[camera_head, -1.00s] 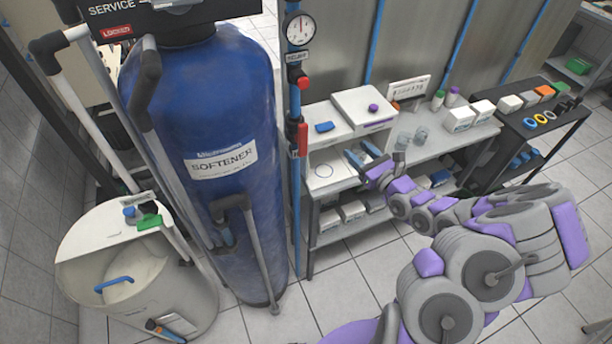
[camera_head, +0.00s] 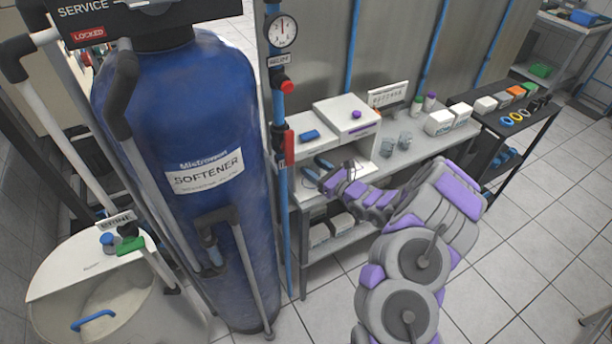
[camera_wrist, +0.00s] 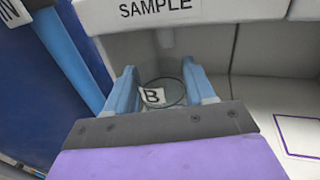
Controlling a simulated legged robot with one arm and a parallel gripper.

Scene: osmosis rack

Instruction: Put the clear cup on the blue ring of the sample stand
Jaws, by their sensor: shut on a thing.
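My gripper (camera_head: 318,171) reaches into the low left bay of the white sample stand (camera_head: 352,113). In the wrist view its two blue fingers (camera_wrist: 160,78) are shut on the clear cup (camera_wrist: 153,96), which carries a white label with a black B. The cup is see-through and its outline is faint. A thin dark ring shows around the cup between the fingers. I cannot tell whether it is the cup's rim or the blue ring, nor whether the cup touches the stand. The stand's "SAMPLE" edge (camera_wrist: 160,10) is just ahead of the fingers.
The blue softener tank (camera_head: 190,130) and a blue pipe (camera_head: 283,200) stand close left of the stand. Two other clear cups (camera_head: 387,147) sit right of it on the bench. White boxes (camera_head: 440,121) stand further right. A purple-outlined square (camera_wrist: 300,135) lies right of my fingers.

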